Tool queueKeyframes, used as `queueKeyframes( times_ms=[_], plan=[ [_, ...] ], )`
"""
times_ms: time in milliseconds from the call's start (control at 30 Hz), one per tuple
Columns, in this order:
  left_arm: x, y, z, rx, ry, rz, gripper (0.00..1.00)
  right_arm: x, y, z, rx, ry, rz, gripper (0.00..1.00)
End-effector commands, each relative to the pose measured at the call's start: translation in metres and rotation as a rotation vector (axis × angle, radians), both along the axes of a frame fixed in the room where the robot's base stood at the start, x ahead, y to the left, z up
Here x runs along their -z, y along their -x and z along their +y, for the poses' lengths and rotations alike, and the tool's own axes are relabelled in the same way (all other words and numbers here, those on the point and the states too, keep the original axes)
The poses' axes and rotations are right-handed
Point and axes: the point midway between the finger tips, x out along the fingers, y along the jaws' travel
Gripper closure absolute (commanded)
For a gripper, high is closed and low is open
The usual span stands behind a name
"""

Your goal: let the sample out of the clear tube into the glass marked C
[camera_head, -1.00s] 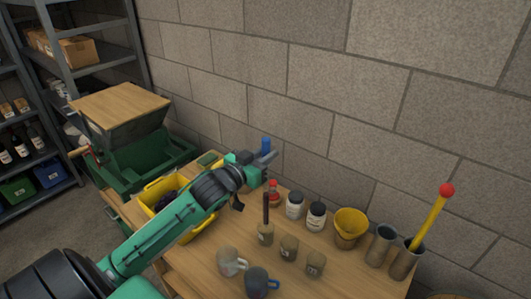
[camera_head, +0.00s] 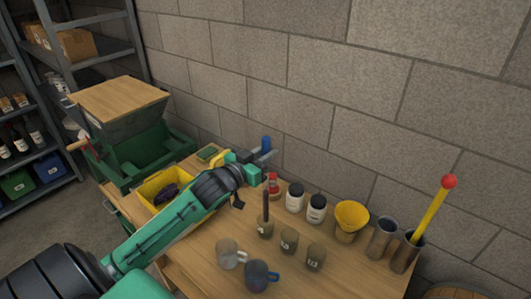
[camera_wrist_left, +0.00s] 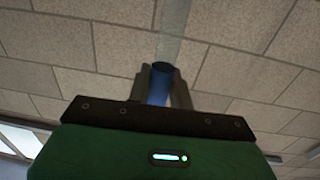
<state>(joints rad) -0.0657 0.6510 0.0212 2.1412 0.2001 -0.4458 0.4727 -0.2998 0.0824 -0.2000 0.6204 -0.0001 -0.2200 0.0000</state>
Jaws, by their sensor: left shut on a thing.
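My left gripper (camera_head: 262,157) is shut on the blue top (camera_head: 266,143) of the clear tube, which it holds upright. The wrist view also shows the blue part (camera_wrist_left: 160,82) between the fingers, with the clear tube (camera_wrist_left: 170,30) beyond. A dark red sample column (camera_head: 266,205) shows in the lower tube. It is directly over the leftmost of three labelled glasses (camera_head: 265,230); whether the tip is inside or just behind the rim cannot be told. The middle glass (camera_head: 289,241) and right glass (camera_head: 315,257) stand apart. Their letters are too small to read. My right gripper is out of view.
A clear mug (camera_head: 229,254) and a dark blue mug (camera_head: 260,275) stand in front. Behind are a red-topped item (camera_head: 273,183), two jars (camera_head: 295,198), a yellow cup (camera_head: 351,218) and metal cylinders (camera_head: 382,240). A yellow bin (camera_head: 160,185) is left.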

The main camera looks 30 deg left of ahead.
Motion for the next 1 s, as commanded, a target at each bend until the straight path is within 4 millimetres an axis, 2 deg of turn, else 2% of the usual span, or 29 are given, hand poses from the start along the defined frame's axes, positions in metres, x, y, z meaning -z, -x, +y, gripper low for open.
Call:
queueKeyframes(
  times_ms=[800, 1000],
  plan=[
    [0.032, 0.0, 0.0, 0.0, 0.001, 0.0, 0.99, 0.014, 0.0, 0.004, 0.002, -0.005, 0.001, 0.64],
    [0.033, 0.0, 0.0, 0.0, 0.0, -0.001, 0.99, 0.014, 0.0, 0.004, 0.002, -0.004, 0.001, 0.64]
  ],
)
